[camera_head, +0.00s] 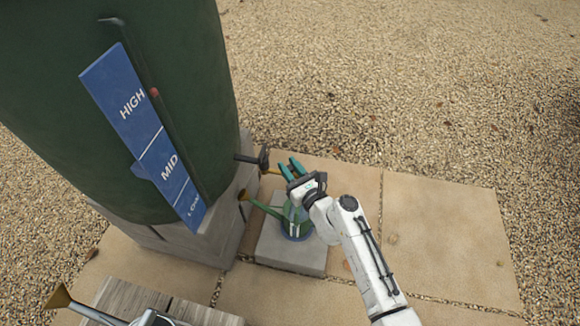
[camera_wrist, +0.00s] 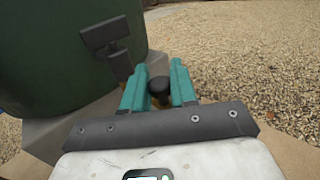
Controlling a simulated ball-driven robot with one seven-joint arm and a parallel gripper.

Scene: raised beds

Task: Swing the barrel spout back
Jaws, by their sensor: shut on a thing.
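The dark green barrel (camera_head: 50,110) stands at left in the head view, and its curved side (camera_wrist: 45,55) fills the left of the wrist view. A dark tap (camera_head: 262,158) sticks out low on its right side; its flat handle (camera_wrist: 105,36) shows in the wrist view. My gripper (camera_head: 289,167) has teal fingers beside the tap. In the wrist view, my gripper (camera_wrist: 158,82) is shut on the dark, rounded spout (camera_wrist: 158,90), which sits between the fingers. The spout's far end is hidden by the fingers.
A green watering can (camera_head: 290,222) stands below my gripper on a small slab (camera_head: 295,255). A blue level gauge (camera_head: 145,125) is on the barrel. A wooden surface (camera_head: 165,308) with a metal can is at lower left. Paving and gravel (camera_head: 420,80) at right are clear.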

